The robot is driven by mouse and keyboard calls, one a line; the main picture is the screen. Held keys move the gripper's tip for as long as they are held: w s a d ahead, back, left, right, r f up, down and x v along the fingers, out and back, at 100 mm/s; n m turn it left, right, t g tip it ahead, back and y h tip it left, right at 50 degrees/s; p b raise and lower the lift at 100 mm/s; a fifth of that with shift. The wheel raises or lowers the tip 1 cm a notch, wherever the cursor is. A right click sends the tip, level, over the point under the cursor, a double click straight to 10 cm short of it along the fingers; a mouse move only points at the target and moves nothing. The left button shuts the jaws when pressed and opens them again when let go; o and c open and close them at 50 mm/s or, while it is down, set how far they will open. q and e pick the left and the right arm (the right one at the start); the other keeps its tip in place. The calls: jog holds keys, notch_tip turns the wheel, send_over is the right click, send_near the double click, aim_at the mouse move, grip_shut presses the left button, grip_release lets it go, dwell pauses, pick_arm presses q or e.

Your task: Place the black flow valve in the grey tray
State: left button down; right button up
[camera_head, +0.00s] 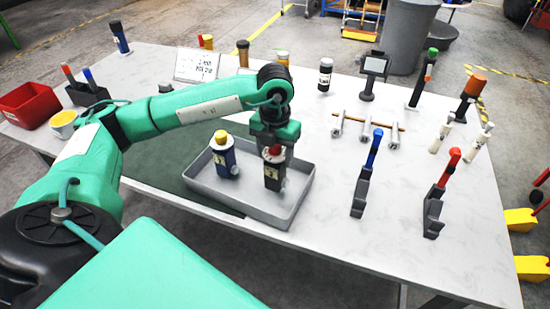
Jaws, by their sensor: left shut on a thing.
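The black flow valve (273,176), a dark block-like body with a red top and a pale label, is upright within the right half of the grey tray (278,215). My left gripper (273,146) points down from above and is shut on its top, partly hiding the red part. I cannot tell whether the valve's base touches the tray floor. A dark blue valve with a yellow cap (223,160) stands in the tray's left half, apart from the black one. My right gripper is not in view.
Right of the tray stand a blue-handled clamp (362,188), a red-handled clamp (436,205) and a rack of metal rods (365,133). A black cylinder (325,75) and a small screen (374,68) stand behind. A red bin (28,104) sits far left.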

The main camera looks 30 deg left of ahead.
pick_arm(q)
notch_tip(320, 180, down, 2)
jog(key=shift+f, duration=0.45)
jog(key=c, duration=0.6)
grip_release()
jog(key=shift+o, duration=0.7)
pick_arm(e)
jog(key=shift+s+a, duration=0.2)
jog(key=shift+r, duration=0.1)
